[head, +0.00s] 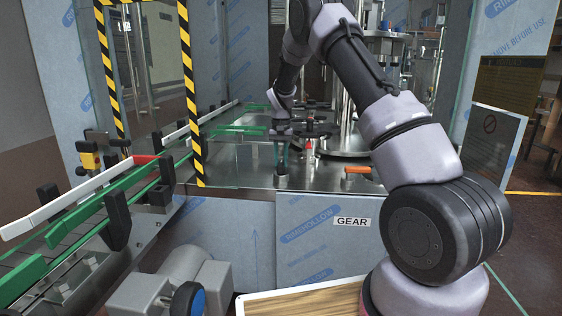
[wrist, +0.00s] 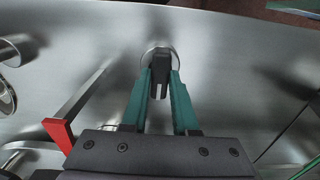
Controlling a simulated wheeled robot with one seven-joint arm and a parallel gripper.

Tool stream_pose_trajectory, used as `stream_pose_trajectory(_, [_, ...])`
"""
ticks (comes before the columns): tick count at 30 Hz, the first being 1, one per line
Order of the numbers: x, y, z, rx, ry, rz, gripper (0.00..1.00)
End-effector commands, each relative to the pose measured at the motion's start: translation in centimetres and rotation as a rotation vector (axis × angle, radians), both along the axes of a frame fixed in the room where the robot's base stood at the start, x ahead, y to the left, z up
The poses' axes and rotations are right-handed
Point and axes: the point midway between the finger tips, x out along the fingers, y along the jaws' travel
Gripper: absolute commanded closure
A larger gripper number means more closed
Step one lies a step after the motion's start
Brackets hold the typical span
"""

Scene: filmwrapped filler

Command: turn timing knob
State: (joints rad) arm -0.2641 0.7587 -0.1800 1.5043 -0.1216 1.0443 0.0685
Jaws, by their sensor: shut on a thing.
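The timing knob (wrist: 160,66) is a small black grip on a round metal base on the steel deck. In the wrist view it stands upright in the picture, between the green fingertips. My gripper (wrist: 160,78) is shut on it, with one finger at each side. In the head view my gripper (head: 282,158) points down at the steel deck (head: 240,165) near its front edge. There the knob is too small and too covered by the fingers to make out.
A red-tipped lever (wrist: 60,134) lies left of the fingers in the wrist view. In the head view an orange handle (head: 357,170) is on the deck to the right. A conveyor with green rails (head: 92,206) and a striped guard frame (head: 191,90) stand left.

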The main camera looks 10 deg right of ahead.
Motion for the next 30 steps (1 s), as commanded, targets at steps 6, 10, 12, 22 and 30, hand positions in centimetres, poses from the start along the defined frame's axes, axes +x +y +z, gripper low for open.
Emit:
stream_pose_trajectory(6, [0.0, 0.0, 0.0, 0.0, 0.0, 0.001, 1.0])
stream_pose_trajectory(10, [0.0, 0.0, 0.0, 0.0, 0.0, 0.001, 0.43])
stream_pose_trajectory(12, [0.0, 0.0, 0.0, 0.0, 0.0, 0.001, 0.43])
stream_pose_trajectory(22, [0.1, 0.0, 0.9, 0.0, -0.002, 0.002, 0.43])
stream_pose_trajectory(30, [0.1, 0.0, 6.0, 0.002, -0.005, 0.001, 0.43])
